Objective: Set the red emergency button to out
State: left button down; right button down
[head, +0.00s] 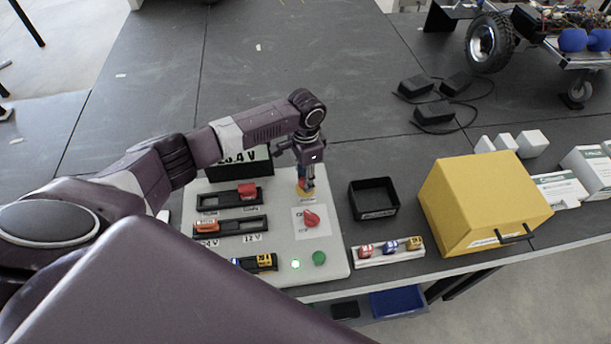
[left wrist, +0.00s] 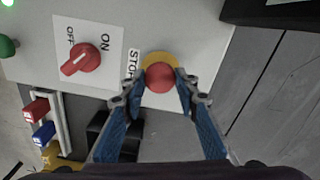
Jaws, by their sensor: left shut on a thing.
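The red emergency button (left wrist: 160,77) sits on a yellow round base beside a STOP label in the left wrist view. In the head view the yellow base (head: 304,195) shows at the panel's upper right, with the button mostly hidden by my gripper. My left gripper (head: 304,184) points down at it. In the left wrist view its blue fingers (left wrist: 157,92) close on both sides of the red button. Whether the button is in or out cannot be told. My right gripper is not in view.
The light panel (head: 332,262) also carries a red ON/OFF knob (head: 311,218), a green button (head: 319,258), a lit green lamp (head: 295,264) and slider switches. A black tray (head: 391,212), a strip of small coloured blocks (head: 375,259) and a yellow box (head: 470,195) stand to the right.

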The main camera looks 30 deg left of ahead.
pick_arm(q)
jog(key=shift+w+r, duration=0.15)
jog(key=c, duration=1.9)
grip_release()
jog(key=o, duration=0.4)
jog(key=shift+r, duration=0.1)
jog(key=shift+o, duration=0.2)
notch_tip(320, 180, up, 12)
jog(key=shift+s, duration=0.2)
